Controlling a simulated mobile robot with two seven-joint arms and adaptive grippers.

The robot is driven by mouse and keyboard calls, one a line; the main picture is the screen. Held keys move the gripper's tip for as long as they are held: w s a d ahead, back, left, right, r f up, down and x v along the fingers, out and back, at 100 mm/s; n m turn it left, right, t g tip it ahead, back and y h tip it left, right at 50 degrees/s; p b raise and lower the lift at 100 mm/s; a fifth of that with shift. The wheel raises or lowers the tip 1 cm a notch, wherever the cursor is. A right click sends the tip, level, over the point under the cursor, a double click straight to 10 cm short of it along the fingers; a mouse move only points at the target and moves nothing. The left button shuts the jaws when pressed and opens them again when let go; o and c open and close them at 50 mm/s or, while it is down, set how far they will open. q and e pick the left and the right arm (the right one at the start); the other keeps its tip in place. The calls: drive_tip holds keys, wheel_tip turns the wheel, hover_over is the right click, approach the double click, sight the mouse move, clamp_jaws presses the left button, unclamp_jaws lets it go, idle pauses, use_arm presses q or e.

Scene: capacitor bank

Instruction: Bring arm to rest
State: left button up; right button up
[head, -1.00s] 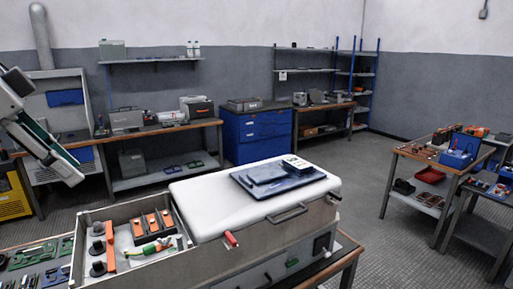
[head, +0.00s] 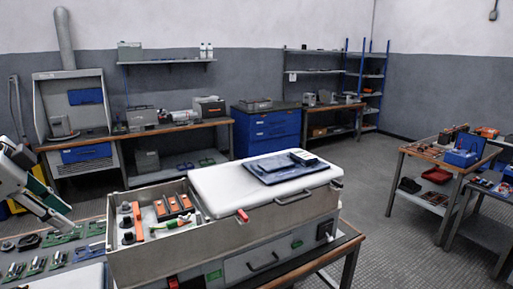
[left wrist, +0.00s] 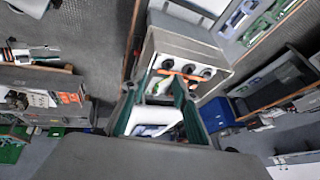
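My left gripper (head: 58,212) is at the left edge of the head view, apart from the capacitor bank and left of it. In the left wrist view its green fingers (left wrist: 158,100) stand apart, with nothing clearly held between them. The capacitor bank (head: 270,222) is a grey case on a bench, with a white top at right and an open compartment at left. Black round terminals, orange bars and a green-yellow cable (head: 168,226) sit inside. The bank also shows beyond the fingers in the left wrist view (left wrist: 160,48). My right gripper is in neither view.
A dark blue tray with a flat device (head: 283,170) lies on the white top. Green circuit boards (head: 62,236) lie on the bench left of the bank. A side table (head: 441,155) with tools and bins stands at right. The floor between is clear.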

use_arm(q)
drive_tip(key=s+a+f+t+y, duration=0.1)
drive_tip(key=s+a+f, duration=0.1)
drive_tip(key=f, duration=1.2)
drive_tip(key=s+a+f+y, duration=0.1)
drive_tip(key=s+a+f, duration=0.1)
drive_tip(key=f, duration=1.2)
drive_tip(key=s+d+f+t+y, duration=0.1)
drive_tip(key=s+d+f, duration=0.3)
drive_tip(key=f, duration=0.4)
drive_tip(key=s+d+n+y, duration=0.3)
drive_tip(key=s+d+y, duration=0.1)
drive_tip(key=s+d, duration=0.25)
drive_tip(key=d+f+n+t+h+b, duration=0.3)
drive_tip(key=d+f+h, duration=0.4)
drive_tip(key=d+f, duration=0.8)
wheel_tip(320, 180, down, 3)
drive_tip(key=shift+w+d+f+t+b, duration=0.1)
drive_tip(key=shift+w+d+t+b, duration=0.05)
drive_tip(key=shift+t+b, duration=0.2)
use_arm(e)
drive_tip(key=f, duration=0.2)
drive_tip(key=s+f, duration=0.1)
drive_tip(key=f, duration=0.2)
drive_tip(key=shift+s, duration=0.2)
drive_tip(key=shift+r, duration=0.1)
use_arm(q)
drive_tip(key=shift+c, duration=0.3)
